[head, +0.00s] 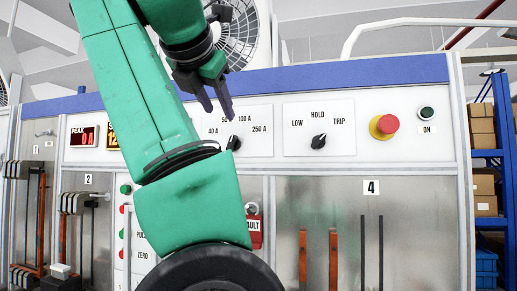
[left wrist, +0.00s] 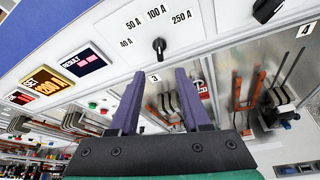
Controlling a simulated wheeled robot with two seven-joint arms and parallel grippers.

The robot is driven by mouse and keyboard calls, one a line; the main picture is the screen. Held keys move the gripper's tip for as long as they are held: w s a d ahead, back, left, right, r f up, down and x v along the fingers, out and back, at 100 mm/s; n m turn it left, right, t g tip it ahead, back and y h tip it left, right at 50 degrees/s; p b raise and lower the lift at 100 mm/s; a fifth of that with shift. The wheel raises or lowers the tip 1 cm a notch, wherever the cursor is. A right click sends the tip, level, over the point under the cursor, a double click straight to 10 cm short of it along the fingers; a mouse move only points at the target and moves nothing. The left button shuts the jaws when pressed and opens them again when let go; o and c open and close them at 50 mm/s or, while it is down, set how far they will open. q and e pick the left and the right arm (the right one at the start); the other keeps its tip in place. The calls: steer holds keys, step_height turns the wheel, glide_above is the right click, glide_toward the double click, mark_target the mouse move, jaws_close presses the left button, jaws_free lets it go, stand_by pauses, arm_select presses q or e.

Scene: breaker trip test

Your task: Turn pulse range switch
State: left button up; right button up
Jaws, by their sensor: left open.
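The pulse range switch (head: 233,143) is a small black knob on a white panel plate marked 40 A, 50 A, 100 A and 250 A. It also shows in the left wrist view (left wrist: 159,46), just beyond the fingertips. Its exact setting is too small to tell. My left gripper (head: 216,106) is open and empty, with its purple fingers just above and left of the knob in the head view. In the left wrist view the fingers (left wrist: 158,76) are apart, with the knob between their lines and not gripped. My arm hides part of the plate in the head view.
A PEAK display (head: 84,136) is at left. Bays with upright bars lie below the panel.

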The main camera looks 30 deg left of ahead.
mark_target(232, 138)
arm_select(q)
steer(key=p+x, duration=0.3)
steer(key=x, duration=1)
steer(key=shift+w+a, duration=0.2)
steer(key=shift+s+d, duration=0.1)
steer(key=shift+r, duration=0.1)
jaws_close()
